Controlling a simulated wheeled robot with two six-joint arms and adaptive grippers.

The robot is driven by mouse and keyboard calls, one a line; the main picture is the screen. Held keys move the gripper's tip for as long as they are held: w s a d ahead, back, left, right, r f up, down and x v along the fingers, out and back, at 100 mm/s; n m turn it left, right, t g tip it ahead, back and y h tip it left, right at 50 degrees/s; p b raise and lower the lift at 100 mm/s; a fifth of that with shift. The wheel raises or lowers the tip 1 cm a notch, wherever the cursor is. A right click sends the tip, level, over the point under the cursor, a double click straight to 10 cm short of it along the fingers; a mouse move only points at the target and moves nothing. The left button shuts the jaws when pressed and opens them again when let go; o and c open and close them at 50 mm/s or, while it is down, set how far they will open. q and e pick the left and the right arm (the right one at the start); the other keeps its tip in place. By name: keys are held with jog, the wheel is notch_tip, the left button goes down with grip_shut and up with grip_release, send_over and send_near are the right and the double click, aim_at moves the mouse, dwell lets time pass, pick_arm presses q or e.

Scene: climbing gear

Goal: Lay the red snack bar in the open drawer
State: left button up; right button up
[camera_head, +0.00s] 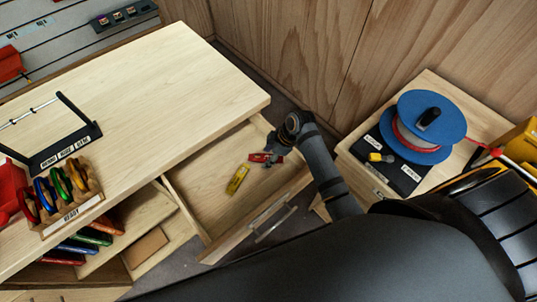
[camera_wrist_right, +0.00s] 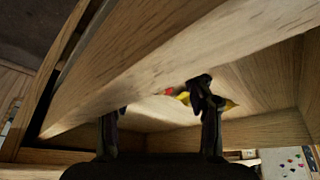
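The open drawer (camera_head: 215,205) is pulled out from under the wooden bench. The red snack bar (camera_head: 258,158) is in the drawer area near its back right, partly covered by my right gripper (camera_head: 277,149). A yellow bar (camera_head: 237,179) lies on the drawer floor to its left. In the right wrist view, the fingers of my right gripper (camera_wrist_right: 160,110) stand well apart, with one fingertip hidden behind a wooden edge. A bit of the red bar (camera_wrist_right: 168,91) shows beyond them, apparently not gripped, beside the yellow bar (camera_wrist_right: 184,98). My left gripper is not in view.
The bench top (camera_head: 170,90) borders the drawer on the left. A rack of coloured carabiners (camera_head: 70,205) stands at its front. The drawer front with its handle (camera_head: 270,215) faces the lower right. A cabinet at right carries a blue reel (camera_head: 415,105) and a black pad (camera_head: 400,178).

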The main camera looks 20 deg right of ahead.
jog(key=shift+r, duration=0.2)
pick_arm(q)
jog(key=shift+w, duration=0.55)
pick_arm(e)
jog(key=v, duration=1.2)
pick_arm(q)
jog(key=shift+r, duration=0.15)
pick_arm(e)
jog(key=shift+r, duration=0.15)
